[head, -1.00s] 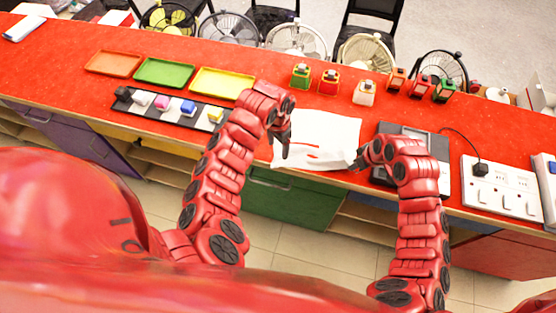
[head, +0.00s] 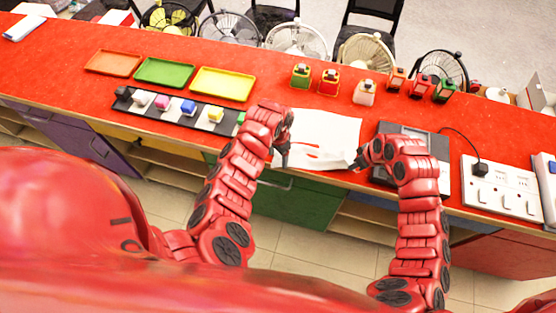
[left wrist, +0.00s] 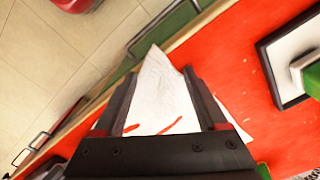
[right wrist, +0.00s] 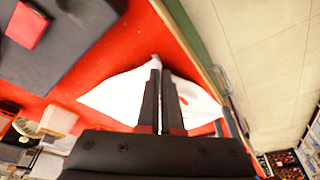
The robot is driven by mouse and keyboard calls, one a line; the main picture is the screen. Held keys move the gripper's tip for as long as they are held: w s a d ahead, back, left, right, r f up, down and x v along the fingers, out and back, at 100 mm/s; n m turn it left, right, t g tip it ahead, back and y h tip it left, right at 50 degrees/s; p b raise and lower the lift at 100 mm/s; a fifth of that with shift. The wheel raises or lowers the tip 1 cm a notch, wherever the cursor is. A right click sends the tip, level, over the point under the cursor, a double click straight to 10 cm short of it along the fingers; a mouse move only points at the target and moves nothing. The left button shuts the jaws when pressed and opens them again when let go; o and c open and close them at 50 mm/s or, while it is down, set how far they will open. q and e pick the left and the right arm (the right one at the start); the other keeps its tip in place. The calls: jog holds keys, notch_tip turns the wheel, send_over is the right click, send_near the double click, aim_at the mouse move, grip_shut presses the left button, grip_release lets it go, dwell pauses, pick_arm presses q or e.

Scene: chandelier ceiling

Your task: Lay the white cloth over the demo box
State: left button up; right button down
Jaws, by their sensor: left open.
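The white cloth (head: 325,128) lies on the red counter, its near edge at the counter's front edge. My left gripper (head: 283,158) is at its near left part; in the left wrist view its fingers (left wrist: 157,90) are apart, with cloth (left wrist: 160,85) showing between them. My right gripper (head: 359,164) is at the cloth's right corner; in the right wrist view its fingers (right wrist: 160,75) are close together, with cloth (right wrist: 115,95) bunched at the tips. A flat dark grey box (head: 437,145), apparently the demo box, lies right of the cloth, partly hidden by my right arm.
Orange (head: 113,62), green (head: 165,72) and yellow (head: 222,83) trays and a dark strip of coloured blocks (head: 150,108) lie left. Several small bottle-like items (head: 329,82) stand behind the cloth. A white socket panel (head: 500,190) is at right. Fans (head: 297,42) stand beyond.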

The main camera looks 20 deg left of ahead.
pick_arm(q)
jog(key=shift+s+f, duration=0.1)
jog(key=shift+s, duration=0.05)
grip_shut()
dwell(0.4)
jog(key=shift+r, duration=2.55)
